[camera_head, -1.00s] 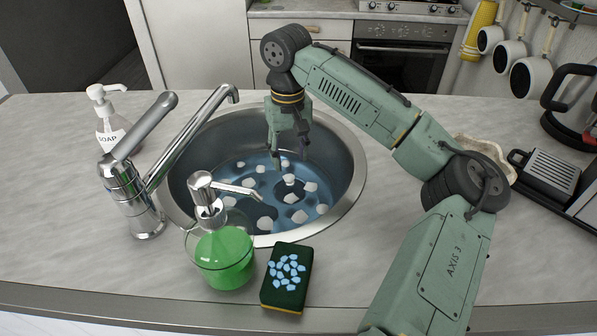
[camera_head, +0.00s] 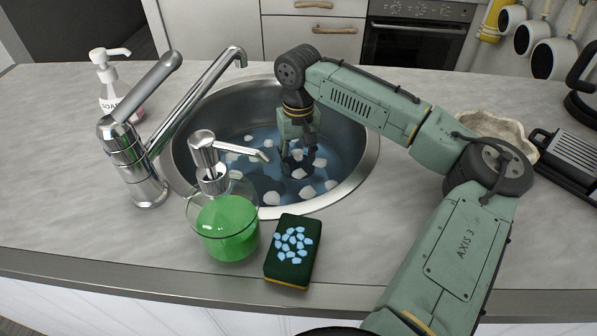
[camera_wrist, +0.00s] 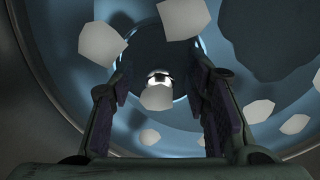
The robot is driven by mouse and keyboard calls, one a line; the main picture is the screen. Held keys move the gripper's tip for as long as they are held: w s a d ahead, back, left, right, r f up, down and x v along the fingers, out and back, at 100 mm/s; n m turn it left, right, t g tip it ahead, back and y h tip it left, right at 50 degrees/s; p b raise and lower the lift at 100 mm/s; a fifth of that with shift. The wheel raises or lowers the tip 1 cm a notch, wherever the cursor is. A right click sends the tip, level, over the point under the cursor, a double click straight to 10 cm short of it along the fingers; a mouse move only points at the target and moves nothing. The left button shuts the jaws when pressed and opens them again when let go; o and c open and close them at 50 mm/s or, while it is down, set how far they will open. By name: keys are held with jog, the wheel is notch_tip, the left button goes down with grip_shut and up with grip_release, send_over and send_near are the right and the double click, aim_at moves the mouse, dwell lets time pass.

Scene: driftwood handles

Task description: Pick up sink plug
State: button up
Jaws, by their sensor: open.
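The sink plug (camera_wrist: 159,77) shows in the wrist view as a small shiny knob, midway between my fingers, with a dark round area around it. A pale foam piece (camera_wrist: 158,98) covers its lower side. My gripper (camera_head: 300,160) is lowered into the sink, pointing down, with its fingertips close to the water. In the wrist view my gripper (camera_wrist: 160,80) is open, with one finger on each side of the knob and gaps between. I cannot tell how far below the fingertips the knob is. In the head view my fingers largely hide the plug.
The round metal sink (camera_head: 366,165) holds bluish water with several floating pale pieces. The chrome faucet (camera_head: 135,165) stands at its left. A green soap dispenser (camera_head: 228,225) and a sponge (camera_head: 292,252) sit at its front edge. A white soap bottle (camera_head: 110,85) stands behind the faucet.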

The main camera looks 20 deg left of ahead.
jog(key=shift+c, duration=0.6)
grip_shut()
